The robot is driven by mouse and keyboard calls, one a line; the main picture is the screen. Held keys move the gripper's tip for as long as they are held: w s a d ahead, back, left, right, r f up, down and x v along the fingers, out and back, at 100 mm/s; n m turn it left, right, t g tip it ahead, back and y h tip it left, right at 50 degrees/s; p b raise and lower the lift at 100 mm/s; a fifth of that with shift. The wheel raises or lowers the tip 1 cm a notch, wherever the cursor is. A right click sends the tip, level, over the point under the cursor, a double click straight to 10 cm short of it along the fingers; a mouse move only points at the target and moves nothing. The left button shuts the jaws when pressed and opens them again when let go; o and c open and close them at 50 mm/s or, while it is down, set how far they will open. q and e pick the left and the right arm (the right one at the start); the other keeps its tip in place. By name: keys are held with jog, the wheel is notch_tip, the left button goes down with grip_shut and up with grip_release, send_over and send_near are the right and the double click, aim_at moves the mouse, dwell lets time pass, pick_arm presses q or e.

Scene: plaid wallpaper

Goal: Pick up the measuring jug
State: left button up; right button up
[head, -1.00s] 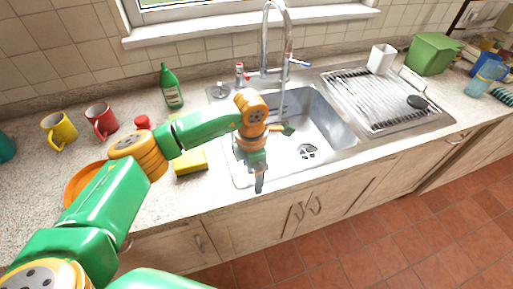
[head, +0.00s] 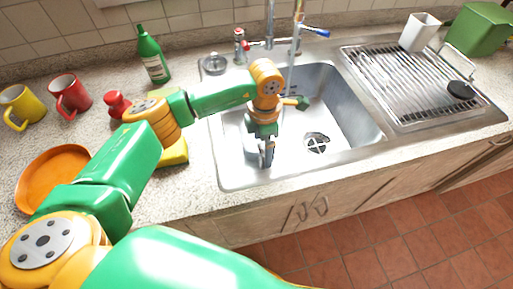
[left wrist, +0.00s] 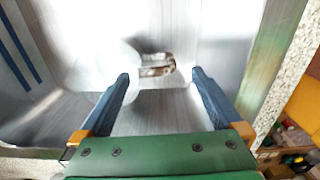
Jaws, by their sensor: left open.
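A pale grey, rounded vessel that looks like the measuring jug (head: 249,146) stands in the sink, mostly hidden behind my left gripper (head: 267,158). In the left wrist view it is a blurred whitish body (left wrist: 95,62) left of centre. A short brownish metallic piece juts out beside it, perhaps its handle; I cannot tell for sure. My left gripper also shows in the left wrist view (left wrist: 160,76), with its two blue fingers apart and that piece just beyond and between their tips. Nothing is held. My right gripper is not in view.
The steel sink (head: 360,128) surrounds the gripper, with the faucet (head: 297,25) behind. A yellow sponge (head: 174,153), an orange plate (head: 48,180), mugs and a green bottle (head: 152,58) stand left. A drying rack (head: 410,85) lies right.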

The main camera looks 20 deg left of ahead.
pick_arm(q)
jog(key=shift+f, duration=0.7)
jog(key=shift+w+f, duration=0.15)
jog(key=shift+f, duration=0.1)
jog(key=f+p, duration=0.1)
jog(key=f, duration=0.1)
jog(key=f+p, duration=0.1)
jog(key=f, duration=0.2)
jog(key=shift+s+a+f, duration=0.1)
jog(key=shift+s+f, duration=0.1)
jog(key=shift+f, duration=0.15)
jog(key=shift+w+f, duration=0.1)
jog(key=shift+f, duration=0.3)
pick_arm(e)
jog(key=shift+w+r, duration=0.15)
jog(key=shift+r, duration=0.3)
pick_arm(q)
grip_shut()
